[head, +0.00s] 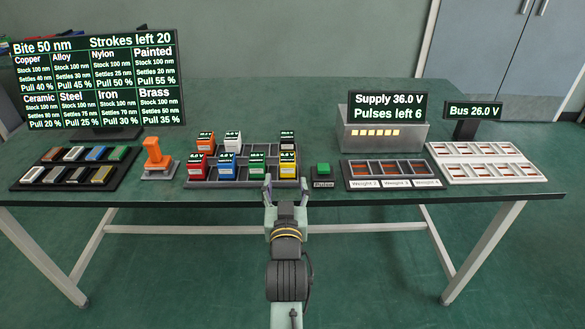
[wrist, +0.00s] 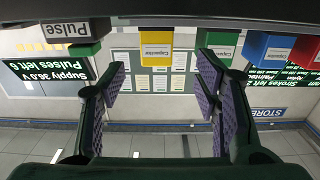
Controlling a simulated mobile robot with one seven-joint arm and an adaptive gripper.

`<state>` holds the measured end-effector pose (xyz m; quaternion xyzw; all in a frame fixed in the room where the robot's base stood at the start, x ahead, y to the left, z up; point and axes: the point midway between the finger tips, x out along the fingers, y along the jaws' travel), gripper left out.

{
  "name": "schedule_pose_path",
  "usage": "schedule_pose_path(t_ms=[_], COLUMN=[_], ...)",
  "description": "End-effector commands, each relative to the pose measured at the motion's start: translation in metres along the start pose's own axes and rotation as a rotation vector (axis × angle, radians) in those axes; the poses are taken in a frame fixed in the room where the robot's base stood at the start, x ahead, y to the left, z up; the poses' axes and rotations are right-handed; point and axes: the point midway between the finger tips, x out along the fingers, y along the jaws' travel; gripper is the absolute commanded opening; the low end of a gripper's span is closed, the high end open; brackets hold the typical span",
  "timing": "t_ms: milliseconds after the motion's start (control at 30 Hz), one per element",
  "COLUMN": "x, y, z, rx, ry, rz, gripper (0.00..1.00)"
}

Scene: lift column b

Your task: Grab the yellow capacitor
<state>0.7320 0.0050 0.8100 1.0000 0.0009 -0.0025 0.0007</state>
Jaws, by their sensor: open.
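The yellow capacitor (head: 288,169) stands upright at the right end of the front row of a dark rack (head: 200,184). In the wrist view, which looks upside down, the yellow capacitor (wrist: 156,50) shows beyond and between my fingers, near the top. My gripper (head: 286,187) is open and empty, in front of the rack and close to the yellow capacitor. The gripper also shows in the wrist view (wrist: 163,78), with a finger on each side. I see no contact between the fingers and the capacitor.
A green capacitor (wrist: 222,42) is beside the yellow one, then blue (head: 226,172) and red (head: 196,172). A green pulse button (head: 323,169) stands right of the rack. An orange device (head: 155,155) stands left. Open floor lies before the table.

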Motion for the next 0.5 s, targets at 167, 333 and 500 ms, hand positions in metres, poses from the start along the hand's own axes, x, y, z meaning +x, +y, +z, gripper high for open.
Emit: schedule_pose_path(t_ms=[167,333,500], x=[0.030,0.043,0.064], y=[0.000,0.001,0.004], z=[-0.004,-0.004,-0.009], rx=[0.000,0.001,0.001], ry=[0.004,0.006,0.005], rz=[0.000,0.001,0.003], gripper=[0.57,0.57,0.57])
